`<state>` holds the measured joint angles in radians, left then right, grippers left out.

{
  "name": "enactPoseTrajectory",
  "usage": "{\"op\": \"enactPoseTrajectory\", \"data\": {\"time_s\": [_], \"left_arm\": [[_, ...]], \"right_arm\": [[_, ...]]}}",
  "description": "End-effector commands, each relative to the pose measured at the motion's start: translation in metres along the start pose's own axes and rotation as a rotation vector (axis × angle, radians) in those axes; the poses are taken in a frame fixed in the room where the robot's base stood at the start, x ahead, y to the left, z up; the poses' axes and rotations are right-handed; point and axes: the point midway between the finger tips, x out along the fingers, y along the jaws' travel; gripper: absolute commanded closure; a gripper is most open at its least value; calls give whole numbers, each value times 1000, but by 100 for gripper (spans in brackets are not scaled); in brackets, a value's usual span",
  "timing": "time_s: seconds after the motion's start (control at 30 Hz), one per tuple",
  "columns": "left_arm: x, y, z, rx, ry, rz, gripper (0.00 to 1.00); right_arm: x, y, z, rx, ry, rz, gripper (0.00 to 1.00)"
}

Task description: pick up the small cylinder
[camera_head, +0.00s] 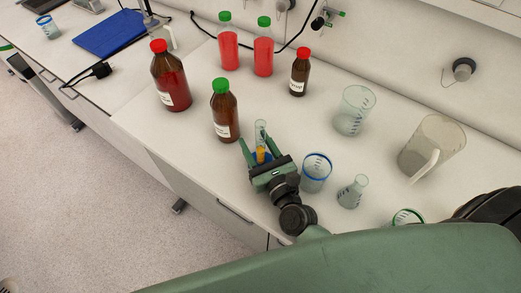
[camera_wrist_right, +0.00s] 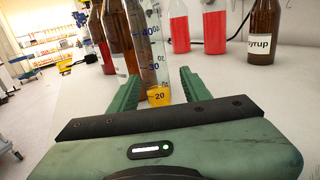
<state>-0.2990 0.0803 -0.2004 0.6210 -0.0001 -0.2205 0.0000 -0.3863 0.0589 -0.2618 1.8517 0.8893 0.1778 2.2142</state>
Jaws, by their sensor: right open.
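The small cylinder (camera_head: 261,135) is a clear graduated glass with some yellow-orange liquid low in it. It stands upright on the bench, and its blue base partly shows in the head view. My right gripper (camera_head: 262,157) is open, with its two green fingers on either side of the cylinder's lower part. In the right wrist view the cylinder (camera_wrist_right: 143,50) rises between the fingers of the right gripper (camera_wrist_right: 155,90), with graduation marks on its wall. Its base is hidden there by the gripper body. My left gripper is not in view.
A green-capped brown bottle (camera_head: 225,112) stands close behind the cylinder to the left. A blue-rimmed beaker (camera_head: 315,174) and a small flask (camera_head: 352,192) stand to the right. Red-liquid bottles (camera_head: 229,48) are at the back. A large jug (camera_head: 432,147) stands far right.

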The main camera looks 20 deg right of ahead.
Motion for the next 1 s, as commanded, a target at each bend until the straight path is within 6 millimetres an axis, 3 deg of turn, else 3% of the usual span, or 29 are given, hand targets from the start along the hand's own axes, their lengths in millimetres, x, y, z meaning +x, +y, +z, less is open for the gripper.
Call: {"op": "enactPoseTrajectory", "data": {"time_s": [0.07, 0.2, 0.23, 0.63, 1.0], "left_arm": [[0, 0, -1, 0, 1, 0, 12], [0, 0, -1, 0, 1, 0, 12], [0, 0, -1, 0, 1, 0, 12], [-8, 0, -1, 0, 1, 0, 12], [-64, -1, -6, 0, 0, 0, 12]], "right_arm": [[0, 0, 0, 0, 0, 0, 58], [0, 0, 0, 0, 0, 0, 97], [0, 0, 0, 0, 0, 0, 100], [0, 0, 9, 1, -2, 0, 100], [0, 0, 72, 1, -2, -1, 100]]}}
